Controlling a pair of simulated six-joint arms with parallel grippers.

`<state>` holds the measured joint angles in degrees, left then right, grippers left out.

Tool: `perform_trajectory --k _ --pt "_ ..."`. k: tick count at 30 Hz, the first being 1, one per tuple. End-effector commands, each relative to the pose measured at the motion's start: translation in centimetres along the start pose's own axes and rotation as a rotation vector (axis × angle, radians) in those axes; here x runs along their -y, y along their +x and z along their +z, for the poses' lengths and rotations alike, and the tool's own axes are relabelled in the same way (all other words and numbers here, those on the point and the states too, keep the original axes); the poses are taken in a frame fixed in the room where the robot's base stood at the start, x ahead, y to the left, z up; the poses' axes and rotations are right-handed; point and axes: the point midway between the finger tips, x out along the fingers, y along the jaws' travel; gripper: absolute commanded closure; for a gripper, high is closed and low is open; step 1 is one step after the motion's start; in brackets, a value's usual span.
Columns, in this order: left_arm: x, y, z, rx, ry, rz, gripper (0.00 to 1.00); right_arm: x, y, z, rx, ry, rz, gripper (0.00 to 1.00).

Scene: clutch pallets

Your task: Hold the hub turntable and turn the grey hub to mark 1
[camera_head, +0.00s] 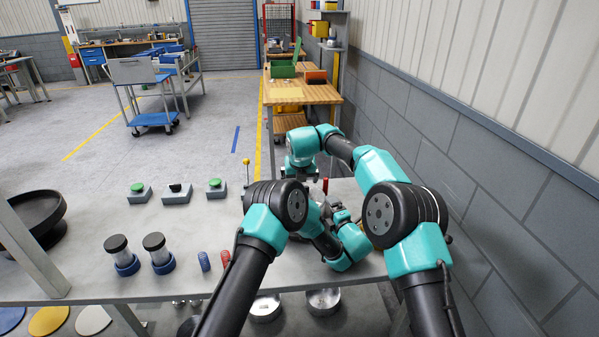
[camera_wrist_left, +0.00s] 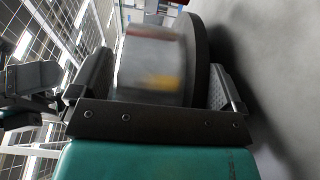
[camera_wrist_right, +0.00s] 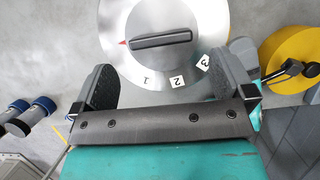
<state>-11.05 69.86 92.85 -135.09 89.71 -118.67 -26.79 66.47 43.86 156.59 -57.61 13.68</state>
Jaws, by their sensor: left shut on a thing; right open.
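The hub turntable (camera_wrist_right: 118,25) is a round silver disc with painted marks 1 (camera_wrist_right: 146,79), 2 (camera_wrist_right: 177,81) and 3 (camera_wrist_right: 204,62) in the right wrist view. The grey hub shows as a dark grey bar (camera_wrist_right: 163,40) across its middle. A red pointer (camera_wrist_right: 123,42) at the left points away from the marks. My right gripper (camera_wrist_right: 165,80) is open, its fingers either side of the disc's near part; contact is unclear. In the left wrist view a blurred metal part (camera_wrist_left: 150,65) sits between the fingers of my left gripper (camera_wrist_left: 160,85), which is shut on the turntable. My arms hide most of it in the head view.
Blue-based cylinders (camera_head: 122,256) and a black bowl (camera_head: 35,215) are further left on the bench. A yellow-topped lever (camera_head: 246,162) stands close to my left arm. A block wall runs along the right.

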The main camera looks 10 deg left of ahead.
Motion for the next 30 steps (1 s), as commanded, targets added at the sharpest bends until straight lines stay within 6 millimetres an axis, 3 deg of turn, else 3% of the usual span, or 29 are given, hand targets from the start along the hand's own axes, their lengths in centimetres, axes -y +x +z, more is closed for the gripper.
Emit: perform_trajectory --k 9,22,30 --pt "0.0 0.0 0.1 0.001 -0.002 -0.001 0.79 0.0 4.4 0.0 0.001 0.0 0.001 0.0" --pt "0.0 0.0 0.1 0.001 -0.002 -0.001 0.79 0.0 5.3 0.0 0.001 0.0 0.001 0.0" --pt "0.0 0.0 0.1 0.001 -0.002 -0.001 0.79 0.0 5.3 0.0 0.001 0.0 0.001 0.25"
